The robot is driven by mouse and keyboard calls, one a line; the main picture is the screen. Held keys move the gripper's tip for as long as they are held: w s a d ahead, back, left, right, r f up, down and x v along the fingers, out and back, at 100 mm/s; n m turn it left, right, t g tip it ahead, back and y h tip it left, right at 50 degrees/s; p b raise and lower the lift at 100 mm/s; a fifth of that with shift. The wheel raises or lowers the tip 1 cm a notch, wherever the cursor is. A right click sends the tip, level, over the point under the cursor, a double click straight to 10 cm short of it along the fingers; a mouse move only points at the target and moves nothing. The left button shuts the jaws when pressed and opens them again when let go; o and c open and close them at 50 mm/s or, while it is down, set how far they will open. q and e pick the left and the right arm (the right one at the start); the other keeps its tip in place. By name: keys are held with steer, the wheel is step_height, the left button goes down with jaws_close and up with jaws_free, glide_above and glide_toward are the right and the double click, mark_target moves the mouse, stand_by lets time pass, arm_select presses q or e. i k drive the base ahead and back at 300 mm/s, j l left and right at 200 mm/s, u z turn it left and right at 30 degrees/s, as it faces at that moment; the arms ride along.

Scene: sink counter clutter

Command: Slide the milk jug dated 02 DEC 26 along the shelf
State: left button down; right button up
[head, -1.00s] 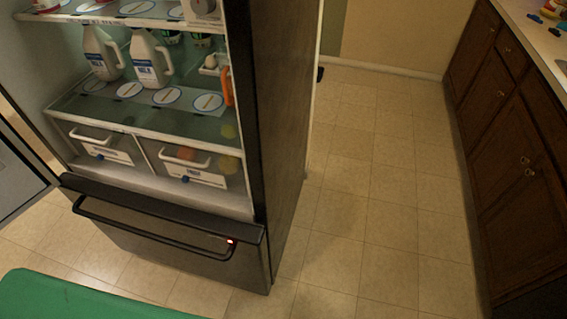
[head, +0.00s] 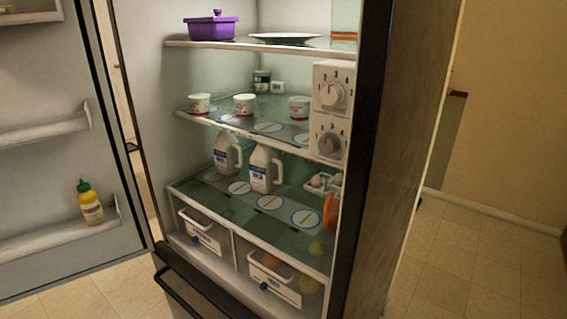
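Two white milk jugs with blue labels stand upright side by side on the fridge's lower glass shelf (head: 222,203). The left jug (head: 227,152) is slightly farther back than the right jug (head: 264,168). The dates on both are too small to read, so I cannot tell which is dated 02 DEC 26. Round white markers (head: 239,188) lie along the shelf in front of the jugs. Neither of my grippers shows in the head view.
The fridge door (head: 60,140) stands open at left, holding a yellow bottle (head: 90,203). Cups (head: 245,104) stand on the shelf above. An egg tray (head: 322,184) and an orange item (head: 331,212) are right of the jugs. Drawers (head: 275,281) lie below; a control box (head: 332,111) hangs at right.

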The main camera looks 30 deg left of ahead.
mark_target(263, 161)
steer(key=j+z, duration=0.2)
steer(key=j, duration=2.25)
steer(key=k, duration=0.05)
